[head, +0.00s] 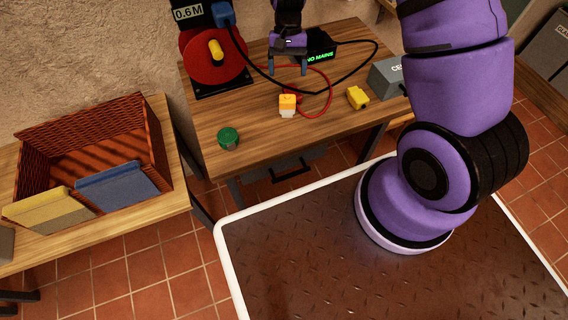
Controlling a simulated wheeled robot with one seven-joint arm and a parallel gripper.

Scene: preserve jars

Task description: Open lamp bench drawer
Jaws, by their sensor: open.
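The wooden bench (250,105) stands at the back middle.
On the bench are a red reel device (213,72), a green-lidded jar (228,138), an orange-white block (287,105), a yellow block (357,97), a grey box (386,77) and cables. A wicker basket (150,135) stands left. Tiled floor (180,260) lies in front.

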